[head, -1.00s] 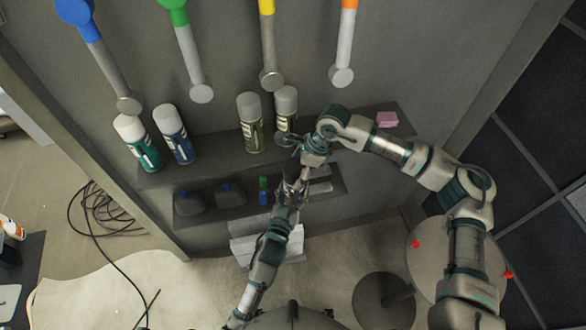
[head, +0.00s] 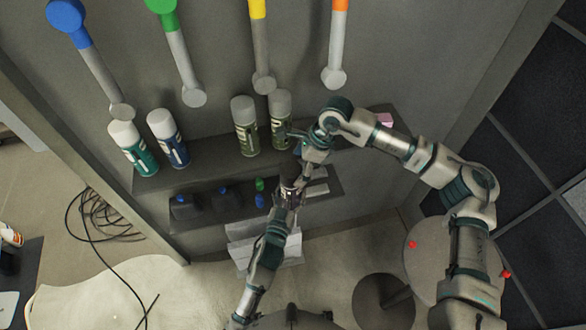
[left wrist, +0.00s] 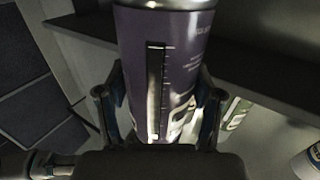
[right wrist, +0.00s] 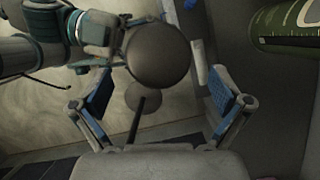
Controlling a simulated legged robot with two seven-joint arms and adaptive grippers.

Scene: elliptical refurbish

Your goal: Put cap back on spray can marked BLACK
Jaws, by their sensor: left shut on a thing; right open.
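A dark purple spray can (left wrist: 160,60) with white print and a metal rim fills the left wrist view; I cannot read the word BLACK on it. My left gripper (left wrist: 160,100) is shut around its body, and in the head view that gripper (head: 290,192) is in front of the lower shelf. My right gripper (head: 300,148) is just above it in the head view. In the right wrist view the right gripper (right wrist: 160,90) is open, with a dark grey round top (right wrist: 157,55) beyond its fingers beside the left arm. I cannot tell if that is a cap.
Teal (head: 133,148), blue (head: 168,138) and olive (head: 246,126) cans stand on the upper shelf (head: 205,155). An olive can (right wrist: 290,25) is near the right gripper. Dark jugs (head: 185,206) and small bottles are on the lower shelf. A stool (head: 440,260) stands at right.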

